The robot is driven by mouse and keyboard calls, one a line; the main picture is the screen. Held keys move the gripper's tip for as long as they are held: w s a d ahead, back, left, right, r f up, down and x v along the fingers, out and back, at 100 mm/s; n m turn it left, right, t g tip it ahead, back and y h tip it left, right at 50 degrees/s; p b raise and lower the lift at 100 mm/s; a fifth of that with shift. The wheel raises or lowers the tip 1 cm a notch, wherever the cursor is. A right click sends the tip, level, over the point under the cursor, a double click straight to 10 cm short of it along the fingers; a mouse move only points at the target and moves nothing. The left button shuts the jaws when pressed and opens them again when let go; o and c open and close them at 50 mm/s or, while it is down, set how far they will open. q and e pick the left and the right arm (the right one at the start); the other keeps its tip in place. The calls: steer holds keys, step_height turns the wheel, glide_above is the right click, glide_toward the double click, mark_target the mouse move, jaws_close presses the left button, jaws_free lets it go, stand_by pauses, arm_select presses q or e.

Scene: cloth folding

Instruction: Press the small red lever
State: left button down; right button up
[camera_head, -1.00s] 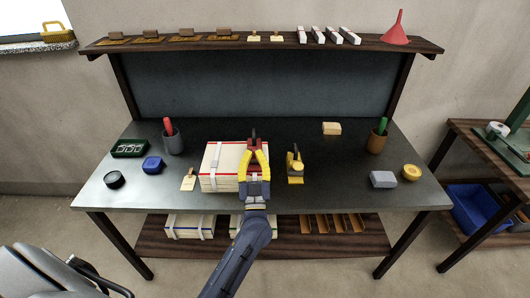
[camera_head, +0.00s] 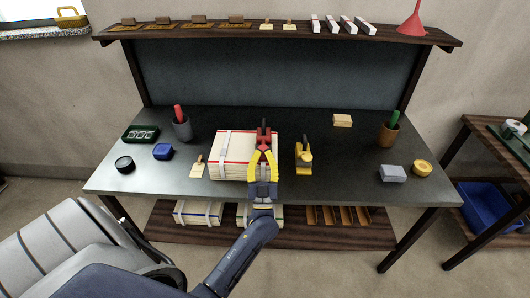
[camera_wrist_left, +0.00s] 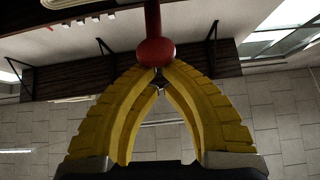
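My left gripper (camera_head: 264,153) has yellow fingers and is in front of the right part of a strapped pale stack (camera_head: 230,158) on the bench. Its fingers lean together and their tips meet. A small red piece with a black top (camera_head: 264,132) shows right at the tips, and the fingers hide part of it. In the left wrist view, a red ball on a red rod, which looks like the lever (camera_wrist_left: 155,52), is at the closed fingertips (camera_wrist_left: 159,72). I cannot tell whether they touch it. My right gripper is not in view.
A yellow and black tool (camera_head: 303,155) stands just right of the gripper. A small tag (camera_head: 198,168) lies left of the stack. Cups (camera_head: 183,131), (camera_head: 388,134) and small blocks (camera_head: 393,173) stand toward the bench sides. The bench right of the yellow tool is mostly clear.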

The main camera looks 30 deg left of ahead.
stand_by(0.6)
arm_select(q)
steer(key=shift+s+d+r, duration=0.1)
steer(key=shift+s+r, duration=0.05)
steer(key=shift+r, duration=0.15)
steer(key=s+d+f, duration=0.4)
steer(key=s, duration=0.3)
steer(key=shift+d, duration=0.35)
stand_by(0.6)
